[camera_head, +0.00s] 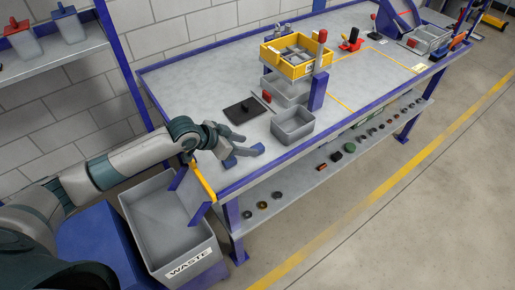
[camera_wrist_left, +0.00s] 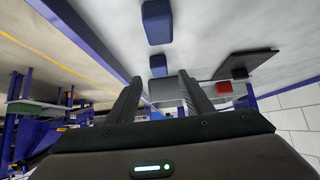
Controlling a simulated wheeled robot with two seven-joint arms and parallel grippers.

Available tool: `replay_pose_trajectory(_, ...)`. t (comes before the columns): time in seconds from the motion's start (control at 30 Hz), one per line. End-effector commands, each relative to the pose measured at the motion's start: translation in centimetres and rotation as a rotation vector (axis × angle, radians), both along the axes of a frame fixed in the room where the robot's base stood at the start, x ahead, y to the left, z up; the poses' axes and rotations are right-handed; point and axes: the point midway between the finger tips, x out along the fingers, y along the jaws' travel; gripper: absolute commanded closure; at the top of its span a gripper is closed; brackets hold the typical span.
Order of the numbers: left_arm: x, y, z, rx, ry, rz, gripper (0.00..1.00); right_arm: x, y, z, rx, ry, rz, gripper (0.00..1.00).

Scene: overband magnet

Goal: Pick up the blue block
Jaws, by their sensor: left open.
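The blue block (camera_head: 230,162) lies on the near left end of the grey table, just below my left gripper's fingers. My left gripper (camera_head: 252,143) is open, and I see nothing held in it. In the left wrist view the gripper's two dark fingers (camera_wrist_left: 160,92) are spread apart. A blue block (camera_wrist_left: 157,22) shows there on the table near the top edge, apart from the fingers. A smaller-looking blue piece (camera_wrist_left: 158,65) shows between it and the fingertips; I cannot tell what it is. My right gripper is in neither view.
A black plate (camera_head: 246,111) lies behind the gripper. An empty grey bin (camera_head: 292,127) and a blue post (camera_head: 318,92) stand to the right, with a yellow tray (camera_head: 272,56) beyond. A grey waste bin (camera_head: 151,225) stands below the table's left end.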

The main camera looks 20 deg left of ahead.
Motion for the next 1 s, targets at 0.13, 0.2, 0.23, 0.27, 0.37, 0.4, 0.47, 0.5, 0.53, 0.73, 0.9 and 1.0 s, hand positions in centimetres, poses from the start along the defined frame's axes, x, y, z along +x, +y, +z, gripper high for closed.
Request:
replay_pose_trajectory(0.13,0.0,0.0,0.0,0.000,0.000,0.000,0.53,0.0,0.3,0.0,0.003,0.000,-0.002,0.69)
replay_pose_trajectory(0.2,0.1,0.0,0.0,-0.001,0.000,0.001,0.53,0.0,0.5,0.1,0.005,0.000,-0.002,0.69)
replay_pose_trajectory(0.23,0.1,-0.1,-0.1,-0.001,0.000,0.001,0.53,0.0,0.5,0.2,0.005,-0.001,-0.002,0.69)
replay_pose_trajectory(0.27,0.2,-0.2,-0.1,0.000,0.001,0.001,0.53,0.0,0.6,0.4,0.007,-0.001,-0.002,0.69)
replay_pose_trajectory(0.37,0.6,-0.5,-0.6,-0.002,0.003,0.001,0.53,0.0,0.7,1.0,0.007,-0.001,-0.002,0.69)
replay_pose_trajectory(0.4,0.8,-0.7,-0.8,-0.002,0.003,0.001,0.53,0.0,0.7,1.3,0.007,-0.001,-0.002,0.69)
replay_pose_trajectory(0.47,1.2,-1.0,-1.3,-0.001,0.002,0.002,0.53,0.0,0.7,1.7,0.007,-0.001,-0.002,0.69)
replay_pose_trajectory(0.5,1.4,-1.2,-1.6,-0.001,0.002,0.002,0.53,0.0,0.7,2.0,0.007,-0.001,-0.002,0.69)
replay_pose_trajectory(0.53,1.6,-1.4,-1.8,-0.001,0.002,0.002,0.53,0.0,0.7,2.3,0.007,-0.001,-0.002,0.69)
replay_pose_trajectory(0.73,2.7,-2.1,-3.3,-0.001,0.000,0.002,0.53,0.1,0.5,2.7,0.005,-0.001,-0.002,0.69)
replay_pose_trajectory(0.9,2.8,-2.3,-3.7,0.001,0.000,0.001,0.53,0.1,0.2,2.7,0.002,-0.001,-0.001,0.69)
replay_pose_trajectory(1.0,2.8,-2.3,-3.7,0.001,0.000,0.001,0.53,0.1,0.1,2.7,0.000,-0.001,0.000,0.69)
